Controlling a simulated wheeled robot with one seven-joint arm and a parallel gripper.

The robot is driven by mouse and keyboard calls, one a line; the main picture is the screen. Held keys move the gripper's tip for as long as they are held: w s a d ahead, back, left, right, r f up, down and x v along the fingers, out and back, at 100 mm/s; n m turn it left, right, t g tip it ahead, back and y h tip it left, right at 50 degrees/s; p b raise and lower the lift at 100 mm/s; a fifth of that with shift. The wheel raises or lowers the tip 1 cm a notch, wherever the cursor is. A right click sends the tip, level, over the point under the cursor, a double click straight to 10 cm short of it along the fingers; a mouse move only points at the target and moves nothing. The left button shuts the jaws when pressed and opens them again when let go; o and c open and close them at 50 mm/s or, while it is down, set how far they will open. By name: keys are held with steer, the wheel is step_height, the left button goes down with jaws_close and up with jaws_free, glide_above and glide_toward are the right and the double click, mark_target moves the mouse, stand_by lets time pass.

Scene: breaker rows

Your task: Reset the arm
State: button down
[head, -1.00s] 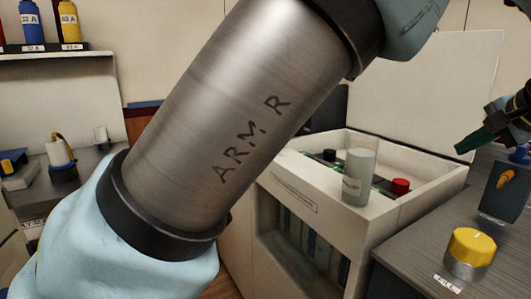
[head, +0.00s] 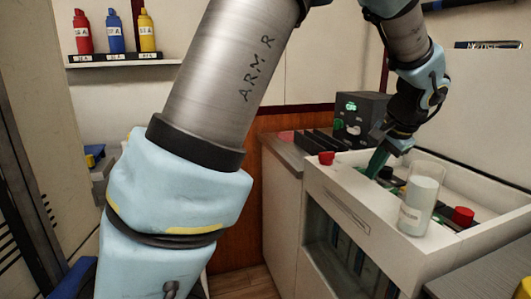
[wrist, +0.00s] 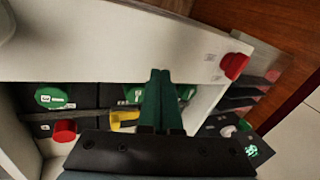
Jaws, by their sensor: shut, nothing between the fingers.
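My arm, marked "ARM R" (head: 225,75), crosses the head view and bends back down at the upper right. My gripper (head: 376,164) has green fingers and points down over the open top of a white cabinet (head: 345,195). In the wrist view the fingers (wrist: 160,82) are pressed together, with nothing held. Beneath them, inside the cabinet, are a round green button (wrist: 50,96), a red button (wrist: 64,131) and a yellow piece (wrist: 124,115) partly hidden by my gripper. I cannot tell whether the fingertips touch anything.
A red knob (head: 326,158) sits on the cabinet's back left corner. A clear cylinder with pale contents (head: 420,200) stands at its right, near another red knob (head: 463,216). A black box with a green light (head: 360,118) stands behind. Bottles (head: 115,32) line a shelf at left.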

steer(key=w+a+f+n+g+p, duration=0.1)
steer(key=a+n, duration=0.2)
steer(key=a, duration=0.7)
steer(key=w+a+n+g+p, duration=0.1)
steer(key=a+n+p, duration=0.1)
steer(key=a, duration=0.7)
steer(key=s+a+f+n+p, duration=0.1)
steer(key=s+a+n, duration=0.2)
steer(key=a, duration=0.5)
steer(key=s+a+n+g+h+p, duration=0.1)
steer(key=s+a+n, duration=0.2)
steer(key=s+a, duration=0.2)
steer(key=a, duration=0.3)
steer(key=shift+a+f+n, duration=0.3)
steer(key=shift+a+f, duration=0.05)
